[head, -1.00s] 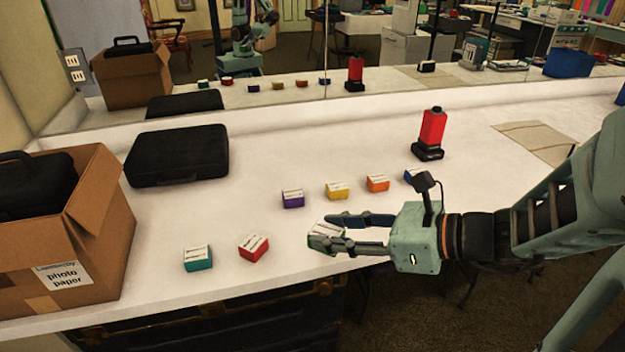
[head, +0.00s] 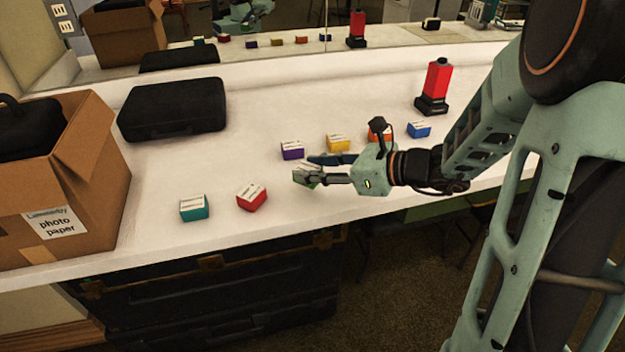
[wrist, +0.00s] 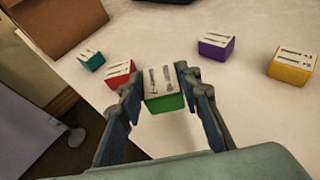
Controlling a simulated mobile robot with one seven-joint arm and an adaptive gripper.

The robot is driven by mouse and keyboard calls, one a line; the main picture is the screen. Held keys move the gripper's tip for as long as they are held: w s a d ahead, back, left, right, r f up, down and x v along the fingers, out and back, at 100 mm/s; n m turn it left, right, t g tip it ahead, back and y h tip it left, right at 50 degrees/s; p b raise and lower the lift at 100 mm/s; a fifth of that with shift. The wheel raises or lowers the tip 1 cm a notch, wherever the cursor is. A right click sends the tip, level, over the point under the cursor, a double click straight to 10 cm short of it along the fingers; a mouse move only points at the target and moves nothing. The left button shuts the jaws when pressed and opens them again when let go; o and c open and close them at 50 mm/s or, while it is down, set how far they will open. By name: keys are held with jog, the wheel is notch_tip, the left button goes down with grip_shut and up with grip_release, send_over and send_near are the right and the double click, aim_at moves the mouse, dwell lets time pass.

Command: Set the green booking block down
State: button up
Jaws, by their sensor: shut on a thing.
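The green booking block (wrist: 166,103), with a white labelled top, is between the fingers of my gripper (wrist: 165,97) in the wrist view. In the head view my gripper (head: 306,168) points left near the counter's front edge and partly covers the green block (head: 303,178). The fingers are shut on the block's sides. I cannot tell whether its underside touches the white counter (head: 255,95). The red block (head: 251,197) lies to its left and the purple block (head: 292,150) just behind it.
A teal block (head: 194,208) is further left. Yellow (head: 339,142), orange (head: 379,130) and blue (head: 419,129) blocks run rightward behind my gripper. A black case (head: 172,108), a photo-paper carton (head: 95,195) and a red-and-black device (head: 436,85) stand around. Bare counter lies between the red and green blocks.

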jog(key=shift+w+a+f, duration=0.1)
jog(key=shift+w+f, duration=0.05)
jog(key=shift+f, duration=0.15)
jog(key=shift+w+f+b, duration=0.2)
jog(key=shift+f+b, duration=0.45)
jog(key=shift+f, duration=1.05)
jog(key=shift+f, duration=0.1)
jog(key=o, duration=1.2)
jog(key=shift+c, duration=0.2)
jog(key=p+v, duration=0.2)
jog(key=v, duration=1)
jog(key=shift+p, duration=0.35)
